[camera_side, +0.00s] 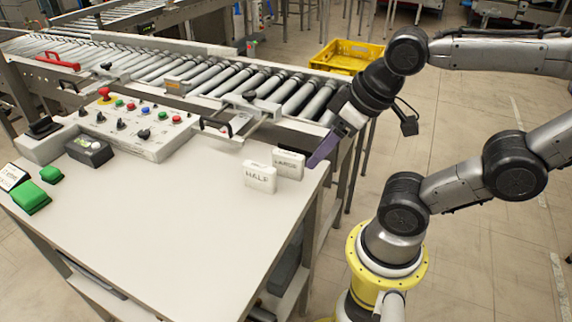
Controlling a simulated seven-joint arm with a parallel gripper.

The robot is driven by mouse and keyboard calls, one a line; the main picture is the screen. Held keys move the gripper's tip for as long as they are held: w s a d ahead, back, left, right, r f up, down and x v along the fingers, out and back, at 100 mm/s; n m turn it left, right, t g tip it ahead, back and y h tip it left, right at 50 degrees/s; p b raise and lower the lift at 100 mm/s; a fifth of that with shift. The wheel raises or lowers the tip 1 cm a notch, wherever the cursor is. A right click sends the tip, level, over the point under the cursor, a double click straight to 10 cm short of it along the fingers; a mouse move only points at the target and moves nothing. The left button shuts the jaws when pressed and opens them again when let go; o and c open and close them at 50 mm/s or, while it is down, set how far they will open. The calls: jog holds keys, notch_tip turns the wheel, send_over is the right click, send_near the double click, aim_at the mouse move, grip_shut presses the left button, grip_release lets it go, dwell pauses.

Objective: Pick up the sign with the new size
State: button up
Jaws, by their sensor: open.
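Two small white signs stand upright side by side near the right end of the white table. The nearer sign (260,177) reads "HALF". The sign behind it (289,163) carries dark lettering that looks like "LARGE", though it is small and blurred. My gripper (322,153) has purple fingers pointing down and left. It is open, just to the right of the rear sign near the table's right edge, and appears apart from both signs. Its second finger is mostly hidden from this side.
A control panel (128,128) with coloured buttons and a red knob fills the table's back left. Behind it runs a roller conveyor (215,78). Green blocks (31,197) and a dark box (90,151) sit left. A yellow crate (347,56) is behind. The table's front is clear.

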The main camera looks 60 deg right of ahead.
jog(key=shift+o, duration=0.4)
dwell(0.4)
jog(key=r+g, duration=0.1)
jog(key=g, duration=0.5)
send_over(288, 153)
jog(key=f, duration=0.7)
jog(key=shift+s+a+f, duration=0.1)
jog(key=shift+s+a, duration=0.05)
jog(key=shift+s, duration=0.1)
jog(key=shift+w+f, duration=0.2)
jog(key=shift+f, duration=2.9)
grip_shut()
